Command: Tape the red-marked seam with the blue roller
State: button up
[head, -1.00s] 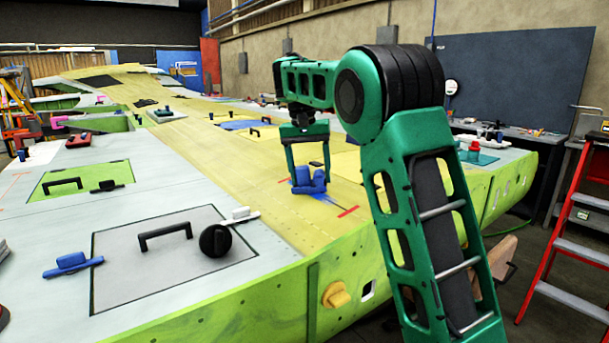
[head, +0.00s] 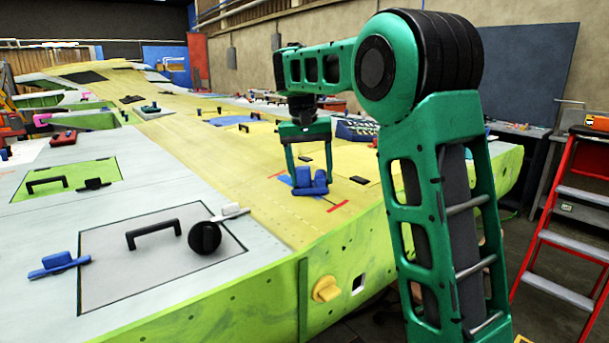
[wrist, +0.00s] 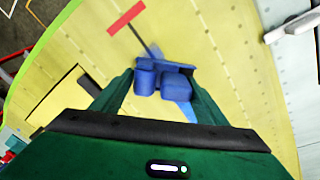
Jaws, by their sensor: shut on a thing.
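The blue roller (head: 311,182) is in my gripper (head: 309,176), which is shut on it, down at the yellow wing skin (head: 255,200). In the wrist view the roller (wrist: 161,76) is between my fingers. A blue tape strip (wrist: 187,111) lies on the skin on one side of the roller; it also shows in the head view (head: 288,181). On the other side, a dark bare seam line (wrist: 143,41) runs to a red mark (wrist: 126,18). That near red mark (head: 339,206) and a far red mark (head: 278,175) show in the head view.
A grey panel with a black handle (head: 153,229) and a round black knob (head: 205,237) lie left of my gripper. A small black item (head: 358,180) lies right of the roller. A red ladder (head: 572,220) stands on the floor at right.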

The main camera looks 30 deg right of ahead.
jog(key=shift+s+d, duration=0.25)
jog(key=shift+s, duration=1.15)
jog(key=shift+s+d, duration=0.3)
jog(key=shift+s, duration=1.1)
jog(key=shift+s+d, duration=0.25)
jog(key=shift+s, duration=1.15)
jog(key=r, duration=0.4)
jog(key=a+r, duration=0.1)
jog(key=r, duration=0.1)
jog(key=shift+s, duration=0.1)
jog(key=shift+r, duration=0.1)
jog(key=shift+a+r, duration=0.2)
jog(key=shift+r, duration=1.05)
